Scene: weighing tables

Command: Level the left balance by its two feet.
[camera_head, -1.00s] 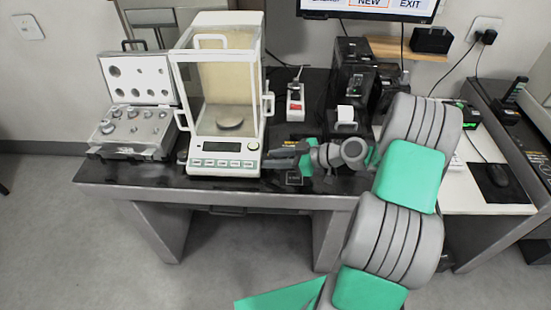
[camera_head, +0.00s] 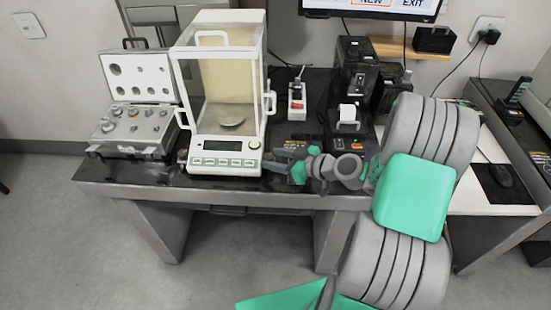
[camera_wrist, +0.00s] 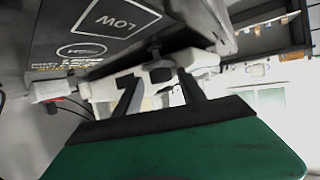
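The left balance (camera_head: 226,144) is a white unit with a clear draft shield and a front key panel. It stands on the dark table at the left. My gripper (camera_head: 268,161) is low at its right front corner, reaching in from the right. In the wrist view my gripper's two dark fingers (camera_wrist: 158,90) are apart, around or just in front of a small grey part below the white housing (camera_wrist: 205,62). I cannot tell whether they touch it. A dark round knob (camera_wrist: 155,48) shows just beyond the fingers. The other foot and the level bubble cannot be made out.
An open weight case (camera_head: 133,125) stands left of the balance. A power strip (camera_head: 296,100) and black devices (camera_head: 352,75) stand at the right. The table's front edge is mostly clear.

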